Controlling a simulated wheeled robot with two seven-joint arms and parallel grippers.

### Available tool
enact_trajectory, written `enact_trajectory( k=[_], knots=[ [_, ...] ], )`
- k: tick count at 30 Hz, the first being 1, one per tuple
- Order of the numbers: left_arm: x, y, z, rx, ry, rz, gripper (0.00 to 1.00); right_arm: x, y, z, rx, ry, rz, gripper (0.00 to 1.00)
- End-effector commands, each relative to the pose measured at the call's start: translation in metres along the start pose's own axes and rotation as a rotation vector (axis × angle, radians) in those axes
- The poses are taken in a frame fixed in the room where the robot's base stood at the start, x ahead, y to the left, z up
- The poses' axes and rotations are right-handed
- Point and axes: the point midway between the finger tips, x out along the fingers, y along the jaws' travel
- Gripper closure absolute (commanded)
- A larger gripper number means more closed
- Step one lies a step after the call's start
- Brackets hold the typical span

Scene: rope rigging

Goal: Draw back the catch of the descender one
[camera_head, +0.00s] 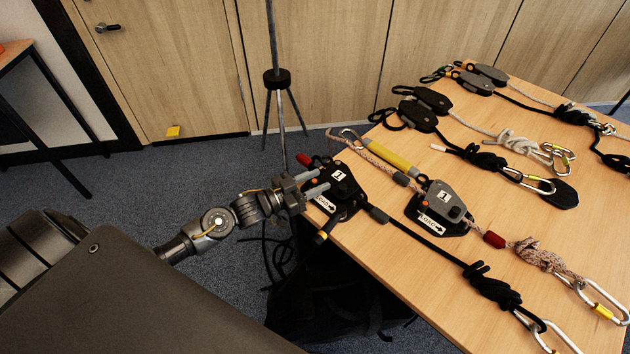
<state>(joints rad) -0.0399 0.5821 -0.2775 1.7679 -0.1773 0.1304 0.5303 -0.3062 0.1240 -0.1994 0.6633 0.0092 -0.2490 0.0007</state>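A black descender (345,181) with a white number tag and a "LOAD" label lies at the table's near left edge, with a red part at its upper left. A grey descender (447,201) with a similar tag and label lies to its right. Both tags look like a 1. My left gripper (322,183) comes in from the left at the black descender's left side. Its two fingers are apart with a gap between them, and the tips reach the device. I cannot tell whether they touch it. The catch is too small to make out. My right gripper is not in view.
The wooden table (400,280) carries black and light ropes, several carabiners (600,302) and more dark devices (427,98) at the back. A tripod stand (277,80) rises beyond the table's left edge. Black gear hangs below that edge.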

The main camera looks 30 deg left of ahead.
Motion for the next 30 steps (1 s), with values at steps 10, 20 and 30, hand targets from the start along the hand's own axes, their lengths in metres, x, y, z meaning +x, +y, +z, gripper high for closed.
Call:
enact_trajectory(
  k=[10, 20, 30],
  knots=[
    [0.000, 0.000, 0.000, 0.000, 0.000, 0.000, 0.74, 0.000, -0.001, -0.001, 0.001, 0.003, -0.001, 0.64],
    [0.000, 0.000, 0.000, 0.000, 0.001, 0.001, 1.00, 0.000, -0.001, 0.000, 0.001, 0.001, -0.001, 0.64],
    [-0.020, 0.005, -0.002, -0.002, 0.000, 0.000, 1.00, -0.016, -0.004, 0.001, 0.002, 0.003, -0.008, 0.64]
  ],
)
